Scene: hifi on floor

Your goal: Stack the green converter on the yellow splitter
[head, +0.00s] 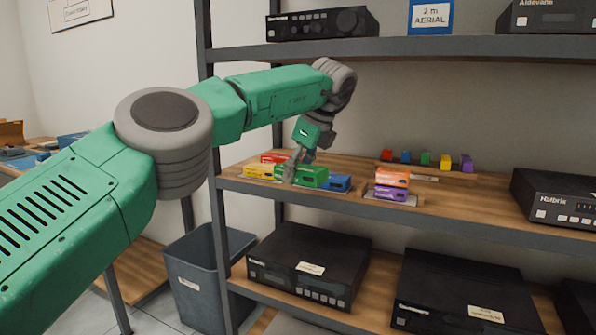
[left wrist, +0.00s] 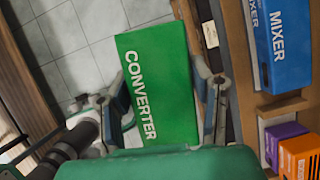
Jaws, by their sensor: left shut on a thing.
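The green converter (head: 315,177) is a box held in my left gripper (head: 297,164), at the front edge of the middle shelf. In the left wrist view the converter (left wrist: 152,70) lies between the two fingers of my left gripper (left wrist: 165,100), with its label facing the camera and floor tiles behind it. The yellow splitter (head: 258,172) is on the shelf just left of the converter, partly hidden by its neighbours. I cannot tell whether the converter touches the shelf. My right gripper is not in view.
A blue mixer (head: 338,183) sits right of the converter; it also shows in the wrist view (left wrist: 284,45). A red box (head: 274,157) is behind the splitter. The upper shelf (head: 420,47) hangs above.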

